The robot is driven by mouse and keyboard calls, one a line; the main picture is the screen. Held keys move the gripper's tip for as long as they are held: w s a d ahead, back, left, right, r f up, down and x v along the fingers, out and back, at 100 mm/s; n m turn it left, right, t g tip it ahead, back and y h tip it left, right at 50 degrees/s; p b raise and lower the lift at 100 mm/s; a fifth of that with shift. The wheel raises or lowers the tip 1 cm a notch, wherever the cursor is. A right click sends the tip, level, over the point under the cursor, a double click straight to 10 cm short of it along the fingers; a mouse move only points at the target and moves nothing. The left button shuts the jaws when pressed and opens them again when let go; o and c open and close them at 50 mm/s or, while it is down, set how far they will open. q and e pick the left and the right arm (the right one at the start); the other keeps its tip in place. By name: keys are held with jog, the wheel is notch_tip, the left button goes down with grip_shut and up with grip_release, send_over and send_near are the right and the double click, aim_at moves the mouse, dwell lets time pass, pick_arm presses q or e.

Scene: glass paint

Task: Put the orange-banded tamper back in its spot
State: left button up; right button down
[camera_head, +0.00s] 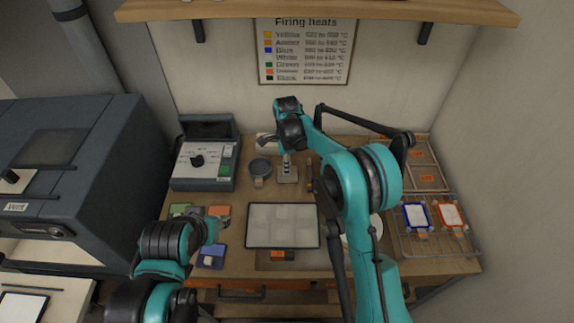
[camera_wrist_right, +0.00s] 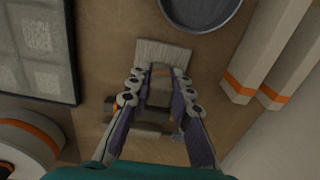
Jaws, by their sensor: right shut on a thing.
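My right gripper (camera_head: 287,160) points down near the back middle of the table. In the right wrist view the gripper (camera_wrist_right: 161,76) is shut on a grey-tan piece, seemingly the tamper (camera_wrist_right: 160,92), largely hidden by the fingers. A trace of orange shows near the fingertips. A pale grey ridged block (camera_wrist_right: 163,54) lies just past the fingertips; I cannot tell whether it is part of the tamper or its spot. A dark holder (camera_wrist_right: 140,128) with a bit of orange is below the fingers. My left gripper (camera_head: 218,222) is by the coloured boxes, its jaws unclear.
Cream bars with orange bands (camera_wrist_right: 244,90) are close by in the wrist view. A pale panelled tray (camera_head: 283,246) lies in front. A wire rack (camera_head: 440,245) with framed pieces is at right, a control box (camera_head: 205,165) at left.

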jog(key=shift+f, duration=0.3)
dwell(0.7)
jog(key=c, duration=1.3)
grip_release()
